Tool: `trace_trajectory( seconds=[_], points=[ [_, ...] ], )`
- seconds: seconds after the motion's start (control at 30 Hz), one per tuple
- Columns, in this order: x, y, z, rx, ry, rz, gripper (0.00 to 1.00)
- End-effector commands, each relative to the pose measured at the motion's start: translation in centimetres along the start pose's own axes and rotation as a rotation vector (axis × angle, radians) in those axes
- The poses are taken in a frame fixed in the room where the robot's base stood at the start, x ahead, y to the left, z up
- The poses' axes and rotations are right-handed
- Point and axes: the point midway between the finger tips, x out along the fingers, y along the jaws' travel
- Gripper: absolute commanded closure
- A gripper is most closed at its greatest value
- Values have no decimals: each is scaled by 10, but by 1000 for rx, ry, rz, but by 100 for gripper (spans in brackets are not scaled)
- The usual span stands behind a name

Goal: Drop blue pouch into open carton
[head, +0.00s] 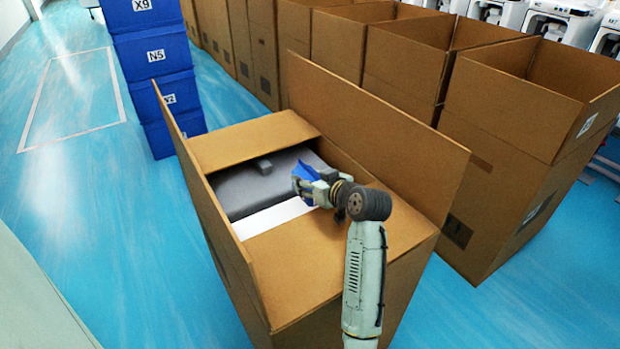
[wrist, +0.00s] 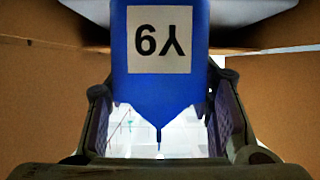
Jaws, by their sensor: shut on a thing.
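The blue pouch (head: 305,171) is held at the tip of my gripper (head: 318,187). In the wrist view the blue pouch (wrist: 118,55) carries a white label reading Y9, upside down, and hangs between the two fingers of my gripper (wrist: 160,125). The open carton (head: 330,262) stands in front of me with its flaps spread. My gripper and the pouch are over the carton's opening. Inside the carton lie a grey item (head: 262,180) and a white surface (head: 275,217). How far the pouch is above them is hard to tell.
Several open brown cartons (head: 520,115) stand behind and to the right. A stack of blue bins (head: 160,70) stands at the back left. The carton's tall flaps (head: 385,125) rise on both sides. Blue floor (head: 90,230) is free at the left.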

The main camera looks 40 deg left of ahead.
Motion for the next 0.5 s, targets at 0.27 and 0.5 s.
trace_trajectory(
  seconds=[0.27, 0.5],
  points=[
    [1, 0, 3, -1, 1, 0, 81],
    [4, 0, 10, -1, 1, 0, 81]
  ],
)
